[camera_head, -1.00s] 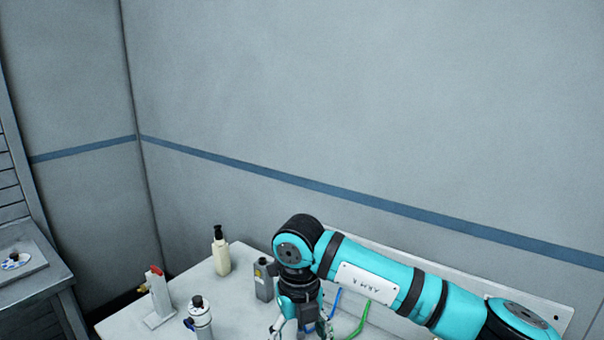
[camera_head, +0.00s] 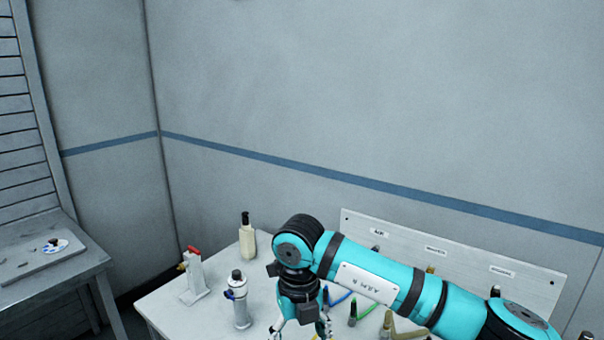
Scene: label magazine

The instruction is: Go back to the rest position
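My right arm reaches in from the right over the white table. Its gripper (camera_head: 303,334) points down at the bottom edge of the view, and its fingertips are cut off or nearly so. The fingers look spread apart, with nothing seen between them. My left gripper is not in view.
On the white table (camera_head: 165,308) stand a cream pump bottle (camera_head: 248,238), a white bottle with a dark cap (camera_head: 240,305) and a white stand with a red top (camera_head: 194,274). A labelled white board (camera_head: 460,262) stands behind. A grey side table (camera_head: 60,283) is at left.

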